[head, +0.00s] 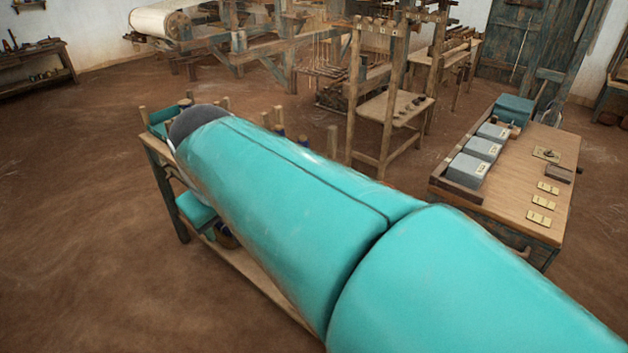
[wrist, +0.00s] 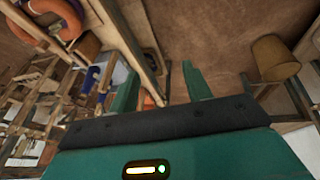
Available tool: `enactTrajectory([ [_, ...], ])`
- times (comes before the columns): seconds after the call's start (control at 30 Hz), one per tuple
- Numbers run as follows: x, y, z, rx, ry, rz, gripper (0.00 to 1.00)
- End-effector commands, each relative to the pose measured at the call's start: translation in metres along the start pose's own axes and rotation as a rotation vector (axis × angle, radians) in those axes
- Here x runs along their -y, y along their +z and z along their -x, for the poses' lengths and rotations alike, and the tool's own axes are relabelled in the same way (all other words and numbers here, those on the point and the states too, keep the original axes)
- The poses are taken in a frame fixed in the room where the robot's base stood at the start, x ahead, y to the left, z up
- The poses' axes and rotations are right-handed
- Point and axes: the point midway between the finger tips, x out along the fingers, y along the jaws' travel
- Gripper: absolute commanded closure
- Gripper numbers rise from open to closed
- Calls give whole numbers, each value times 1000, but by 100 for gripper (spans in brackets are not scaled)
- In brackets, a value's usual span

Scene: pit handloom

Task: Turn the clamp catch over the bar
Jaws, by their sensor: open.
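I cannot make out the clamp catch or its bar in either view. A long pale wooden beam (wrist: 128,42) runs from the top of the wrist view down towards the gap between the fingers. I cannot tell whether the beam touches them or lies well beyond.
A wooden bench (head: 262,282) stands partly behind my arm. On the right, a table (head: 525,205) carries grey boxes (head: 482,149) and yellow cards. A wooden loom frame (head: 355,90) stands behind. A tan bucket (wrist: 275,58) and orange coils (wrist: 52,14) show at the wrist. Brown floor is clear at left.

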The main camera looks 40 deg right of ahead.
Motion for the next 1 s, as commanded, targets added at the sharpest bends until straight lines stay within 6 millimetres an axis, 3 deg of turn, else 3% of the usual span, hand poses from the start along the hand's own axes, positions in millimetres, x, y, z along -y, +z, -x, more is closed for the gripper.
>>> enactTrajectory([
  [0.27, -55, -53, -17, 113, 33, 41, 51],
  [0.4, -100, -82, -37, 183, 28, 65, 51],
  [0.6, -177, -108, -74, 263, -10, 82, 51],
  [0.77, -248, -111, -108, 308, -62, 77, 51],
  [0.9, -310, -98, -138, 331, -113, 60, 51],
  [1.0, -343, -85, -153, 337, -143, 47, 51],
])
